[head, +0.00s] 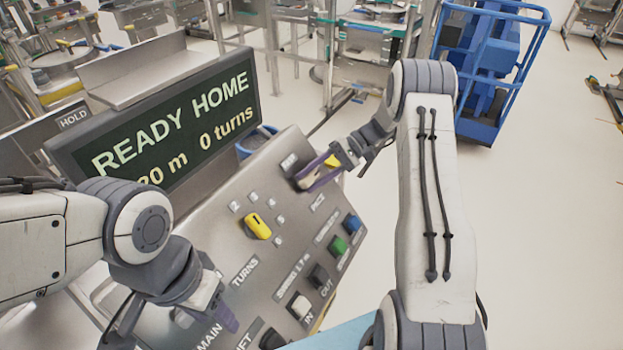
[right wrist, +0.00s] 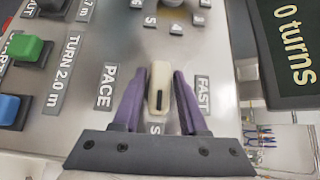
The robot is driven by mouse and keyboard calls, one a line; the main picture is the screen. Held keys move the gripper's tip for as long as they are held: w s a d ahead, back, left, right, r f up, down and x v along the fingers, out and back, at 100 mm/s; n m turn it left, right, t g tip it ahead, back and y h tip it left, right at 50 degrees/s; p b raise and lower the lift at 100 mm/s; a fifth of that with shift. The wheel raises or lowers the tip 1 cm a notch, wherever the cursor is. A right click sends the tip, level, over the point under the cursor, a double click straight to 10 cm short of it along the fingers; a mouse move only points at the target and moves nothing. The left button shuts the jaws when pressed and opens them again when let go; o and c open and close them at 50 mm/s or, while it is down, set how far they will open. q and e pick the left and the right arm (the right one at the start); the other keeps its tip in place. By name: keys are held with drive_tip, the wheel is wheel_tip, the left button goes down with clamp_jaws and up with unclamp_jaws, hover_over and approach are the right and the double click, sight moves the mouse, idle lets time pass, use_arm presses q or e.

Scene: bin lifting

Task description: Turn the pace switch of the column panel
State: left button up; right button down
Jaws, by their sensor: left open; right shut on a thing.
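The pace switch (right wrist: 159,88) is a cream, elongated knob on the grey column panel (head: 222,262). Its black mark lies at the lower end in the right wrist view, toward a label starting with S. The labels PACE (right wrist: 106,87) and FAST (right wrist: 203,91) flank it. My right gripper (right wrist: 158,92) is shut on the pace switch, with one purple finger on each side. In the head view the right gripper (head: 314,176) is at the panel's upper right, partly covering the switch. My left gripper (head: 222,308) is open and empty near the MAIN label.
A display (head: 165,125) reads READY HOME and 0 turns. A yellow knob (head: 257,226) sits mid-panel. A blue wheeled cage (head: 497,65) stands behind; open floor lies right.

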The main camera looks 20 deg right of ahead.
drive_tip(key=shift+w, duration=0.2)
idle(0.3)
drive_tip(key=c, duration=0.6)
unclamp_jaws()
drive_tip(key=shift+d, duration=0.1)
drive_tip(key=shift+c, duration=0.2)
drive_tip(key=s+b+v, duration=0.1)
drive_tip(key=b+v, duration=0.2)
drive_tip(key=v, duration=0.7)
drive_tip(key=shift+w+d+b, duration=0.25)
drive_tip(key=shift+w+b, duration=0.1)
drive_tip(key=shift+b, duration=0.05)
